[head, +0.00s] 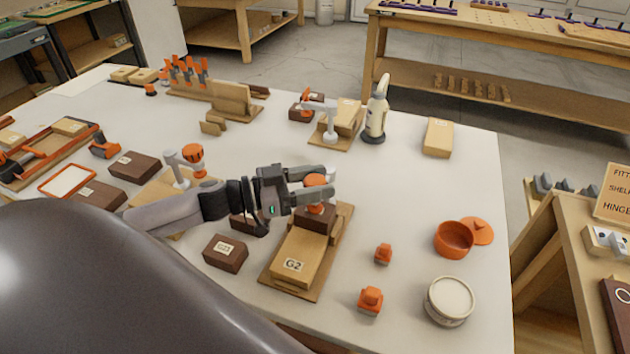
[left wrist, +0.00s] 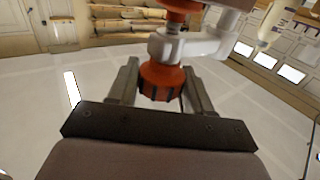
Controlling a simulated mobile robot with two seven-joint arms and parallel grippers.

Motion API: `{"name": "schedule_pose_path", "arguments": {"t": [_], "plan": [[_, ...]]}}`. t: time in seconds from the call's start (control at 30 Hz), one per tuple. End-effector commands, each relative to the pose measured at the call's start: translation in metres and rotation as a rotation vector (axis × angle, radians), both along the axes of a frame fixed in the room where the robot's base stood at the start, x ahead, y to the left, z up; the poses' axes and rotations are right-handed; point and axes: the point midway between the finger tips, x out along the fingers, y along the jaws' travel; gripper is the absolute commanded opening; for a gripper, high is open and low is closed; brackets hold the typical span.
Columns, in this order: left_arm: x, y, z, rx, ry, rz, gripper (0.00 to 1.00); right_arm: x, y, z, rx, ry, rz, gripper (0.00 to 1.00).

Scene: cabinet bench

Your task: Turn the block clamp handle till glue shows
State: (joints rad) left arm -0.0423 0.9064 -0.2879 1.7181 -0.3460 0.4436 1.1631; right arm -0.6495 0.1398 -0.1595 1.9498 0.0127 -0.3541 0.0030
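The block clamp has an orange ribbed handle (head: 316,180), and stands at a dark block (head: 314,217) and a light block marked G2 (head: 294,262) on a wooden board (head: 346,212). My left gripper (head: 320,184) reaches in from the left with a finger on each side of the handle. In the left wrist view the handle (left wrist: 162,82) sits between the fingers (left wrist: 160,80), which appear to touch it. The grey clamp arm (left wrist: 195,46) and screw show above it. No glue is visible; the block joint is partly hidden. My right gripper is out of view.
A similar clamp (head: 182,165) stands behind my left arm, and another (head: 325,115) near a glue bottle (head: 376,115). Orange pieces (head: 383,254), an orange bowl (head: 454,239) and a round white-topped tub (head: 449,299) stand at right. A dark block (head: 226,253) lies left of the board.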

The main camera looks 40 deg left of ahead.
Motion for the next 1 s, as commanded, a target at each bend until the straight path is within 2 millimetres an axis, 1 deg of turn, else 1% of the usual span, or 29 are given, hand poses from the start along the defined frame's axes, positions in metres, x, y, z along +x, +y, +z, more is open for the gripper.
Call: {"name": "schedule_pose_path", "arguments": {"t": [0.17, 0.37, 0.8, 1.0], "plan": [[0.0, 0.0, 0.0, 0.001, -0.001, -0.015, 0.19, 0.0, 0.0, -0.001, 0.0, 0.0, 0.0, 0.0], [0.001, 0.001, -0.001, 0.003, -0.001, -0.088, 0.19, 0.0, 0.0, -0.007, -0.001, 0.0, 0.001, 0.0], [0.001, 0.001, -0.002, 0.002, -0.005, -0.386, 0.19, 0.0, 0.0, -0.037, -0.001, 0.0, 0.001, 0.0], [0.001, 0.001, -0.001, 0.001, -0.004, -0.49, 0.19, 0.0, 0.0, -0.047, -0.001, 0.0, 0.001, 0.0]]}}
